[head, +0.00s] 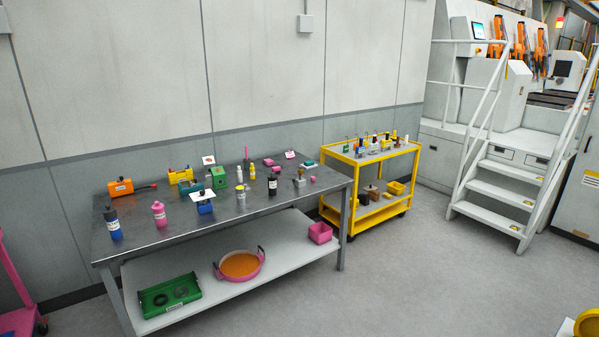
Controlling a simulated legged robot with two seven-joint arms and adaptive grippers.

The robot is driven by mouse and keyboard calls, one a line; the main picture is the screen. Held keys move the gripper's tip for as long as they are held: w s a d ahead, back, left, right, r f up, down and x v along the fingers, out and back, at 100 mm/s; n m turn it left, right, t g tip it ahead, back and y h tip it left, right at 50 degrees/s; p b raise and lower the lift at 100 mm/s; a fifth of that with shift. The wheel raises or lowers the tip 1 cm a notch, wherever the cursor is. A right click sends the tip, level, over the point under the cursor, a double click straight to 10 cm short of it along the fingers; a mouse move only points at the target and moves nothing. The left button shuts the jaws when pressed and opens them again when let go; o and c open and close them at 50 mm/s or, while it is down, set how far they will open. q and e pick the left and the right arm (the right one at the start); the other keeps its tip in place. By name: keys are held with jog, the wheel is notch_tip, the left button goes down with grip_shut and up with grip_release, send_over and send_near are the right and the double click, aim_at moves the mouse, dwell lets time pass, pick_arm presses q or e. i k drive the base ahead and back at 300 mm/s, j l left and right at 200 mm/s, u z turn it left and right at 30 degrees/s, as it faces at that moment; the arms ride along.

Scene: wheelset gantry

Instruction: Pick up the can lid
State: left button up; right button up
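I cannot pick out a can lid for sure at this distance. A small grey can-like container (241,193) with a yellowish top stands near the front middle of the grey metal table (165,226). Whether that top is a separate lid is too small to tell. Neither of my grippers is in view.
The table's lower shelf (210,292) holds a green tray (148,303), a round pink-rimmed pan (240,265) and a pink bin (320,233). A yellow cart (347,221) with bottles stands right of the table. White stairs (497,197) are farther right. The floor in front is clear.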

aim_at(241, 192)
jog(key=i, duration=2.8)
